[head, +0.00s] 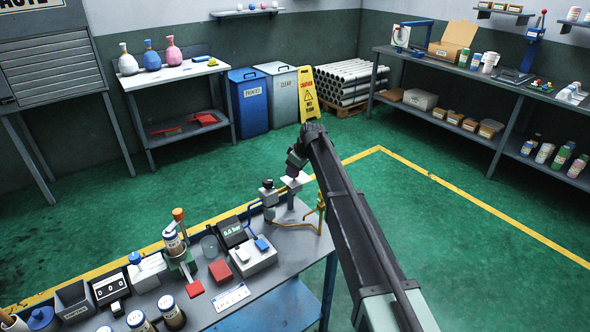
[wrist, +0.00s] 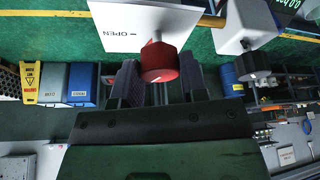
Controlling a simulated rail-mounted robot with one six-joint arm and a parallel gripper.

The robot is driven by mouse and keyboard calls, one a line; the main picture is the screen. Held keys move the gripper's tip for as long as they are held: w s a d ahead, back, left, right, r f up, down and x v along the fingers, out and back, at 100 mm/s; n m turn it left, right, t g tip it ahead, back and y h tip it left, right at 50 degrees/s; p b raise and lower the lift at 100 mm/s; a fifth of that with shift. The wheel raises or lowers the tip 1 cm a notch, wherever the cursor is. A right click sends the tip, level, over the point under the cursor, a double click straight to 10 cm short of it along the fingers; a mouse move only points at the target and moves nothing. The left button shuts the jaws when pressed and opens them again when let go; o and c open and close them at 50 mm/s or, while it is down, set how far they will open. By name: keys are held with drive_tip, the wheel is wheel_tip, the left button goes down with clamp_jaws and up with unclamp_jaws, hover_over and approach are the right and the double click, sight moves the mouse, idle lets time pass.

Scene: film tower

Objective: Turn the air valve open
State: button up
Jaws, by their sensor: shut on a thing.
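The air valve's red knob (wrist: 160,62) shows in the wrist view, in front of a white plate (wrist: 140,25) printed "OPEN". A pale mark is on the knob's face. My gripper (wrist: 161,80) has a dark finger on each side of the knob and is shut on it. In the head view my gripper (head: 295,172) is at the far right end of the bench, by the white plate (head: 300,179). The knob cannot be made out there, hidden by the gripper and arm.
A grey block (wrist: 246,22) stands beside the valve. The green floor behind the bench is clear.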

drive_tip(key=m+t, duration=0.1)
drive_tip(key=m, duration=0.2)
drive_tip(key=m+t+h, duration=0.1)
drive_tip(key=m, duration=0.2)
drive_tip(key=shift+s+m+h, duration=0.1)
drive_tip(key=shift+m+h, duration=0.2)
drive_tip(key=shift+m, duration=0.1)
drive_tip(key=m+h, duration=0.1)
drive_tip(key=m, duration=0.2)
drive_tip(key=m+h, duration=0.1)
drive_tip(key=m, duration=0.2)
drive_tip(key=shift+a+t+h, duration=0.15)
drive_tip(key=shift+t+h, duration=0.15)
drive_tip(key=shift+m, duration=0.3)
drive_tip(key=o, duration=0.9)
drive_tip(key=p+v, duration=1)
drive_tip(key=shift+s+r, duration=0.1)
drive_tip(key=shift+r, duration=0.3)
